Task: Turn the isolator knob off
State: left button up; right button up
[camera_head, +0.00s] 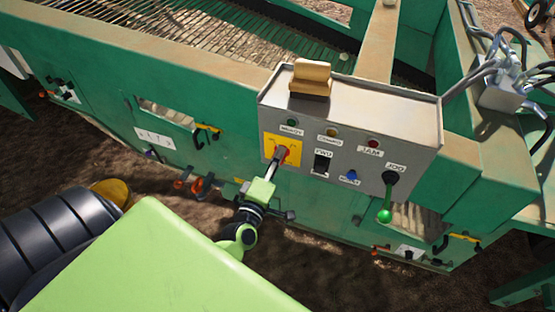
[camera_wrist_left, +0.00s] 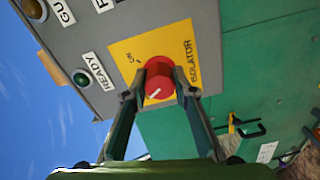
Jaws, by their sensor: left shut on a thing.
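The isolator knob (camera_wrist_left: 159,80) is red and round, with a white mark on its face. It sits on a yellow plate (camera_wrist_left: 207,38) lettered "ISOLATOR" and "ON" in the left wrist view. In the head view the yellow plate (camera_head: 269,146) is at the left end of the grey control box, and the knob is mostly hidden by my gripper. My left gripper (camera_head: 282,153) reaches it from below, and its two fingers (camera_wrist_left: 158,84) are shut on the knob's sides. My right gripper is not in view.
The grey control box (camera_head: 350,95) carries lamps, a black switch (camera_head: 321,165), a blue button (camera_head: 351,175) and a green-ended lever (camera_head: 385,213) right of my gripper. A tan block (camera_head: 311,77) lies on top. Green machine panels surround it; grey cables (camera_head: 480,75) run at right.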

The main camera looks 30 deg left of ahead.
pick_arm(q)
jog(key=shift+n, duration=1.3)
jog(key=o, duration=1.1)
jog(key=v, duration=1.2)
